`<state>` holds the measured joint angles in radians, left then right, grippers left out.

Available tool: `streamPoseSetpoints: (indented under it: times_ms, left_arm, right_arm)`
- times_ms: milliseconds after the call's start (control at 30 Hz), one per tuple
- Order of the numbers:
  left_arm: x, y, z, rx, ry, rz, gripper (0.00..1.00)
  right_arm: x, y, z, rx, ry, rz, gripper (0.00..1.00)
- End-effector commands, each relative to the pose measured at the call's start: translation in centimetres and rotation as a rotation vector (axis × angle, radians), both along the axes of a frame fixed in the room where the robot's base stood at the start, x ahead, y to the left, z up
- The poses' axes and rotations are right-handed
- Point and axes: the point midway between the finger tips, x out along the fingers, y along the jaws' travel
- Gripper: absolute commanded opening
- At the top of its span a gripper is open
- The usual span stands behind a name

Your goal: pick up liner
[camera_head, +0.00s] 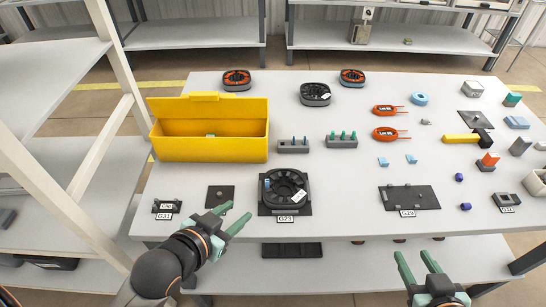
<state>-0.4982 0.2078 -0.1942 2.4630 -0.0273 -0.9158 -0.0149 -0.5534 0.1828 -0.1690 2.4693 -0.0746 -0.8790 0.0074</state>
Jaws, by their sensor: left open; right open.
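I cannot tell for sure which piece is the liner. Two small light-blue pieces (383,161) lie on the table right of centre, and a small blue piece (267,184) shows at the left of the black ring-shaped part (285,187). That ring sits on a dark plate near the front edge. My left gripper (238,213) is open and empty, left of the black ring and apart from it. My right gripper (412,256) is open and empty, in front of the table's front edge, below the dark plate (420,197) at the right.
A yellow open bin (212,152) stands at the left of the grey table (330,220). Small blocks with upright pegs (342,141) stand behind the black ring. Orange wire coils (385,133), more rings (315,94) and a yellow-handled tool (462,138) lie farther back. A shelf rack (60,190) stands left.

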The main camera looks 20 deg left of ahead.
Motion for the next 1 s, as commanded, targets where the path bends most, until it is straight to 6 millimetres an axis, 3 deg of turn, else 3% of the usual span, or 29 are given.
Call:
streamPoseSetpoints:
  times_ms: [33,267,400,567,733,1000]
  left_arm:
    - [-0.6,-0.1,1.9,0.006,0.080,-0.006,0.45]
    - [-3.2,-2.8,3.9,0.059,0.422,-0.189,0.45]
    - [-2.4,-5.6,4.5,0.141,0.510,-0.456,0.45]
    - [0.0,-6.6,5.1,0.236,0.518,-0.690,0.45]
    - [3.3,-5.2,6.4,0.322,0.523,-0.852,0.45]
    - [8.0,-0.5,10.1,0.375,0.547,-0.939,0.45]
  right_arm:
    - [-0.9,-0.4,1.6,-0.003,0.084,-0.016,0.50]
    - [-6.3,-1.1,1.3,-0.006,0.440,-0.062,0.50]
    - [-8.0,-0.7,-1.0,0.012,0.516,-0.062,0.50]
    - [-7.7,0.0,-3.4,0.042,0.470,-0.050,0.50]
    - [-7.2,0.8,-5.5,0.076,0.383,-0.037,0.50]
    - [-7.3,1.8,-7.6,0.123,0.261,-0.019,0.50]
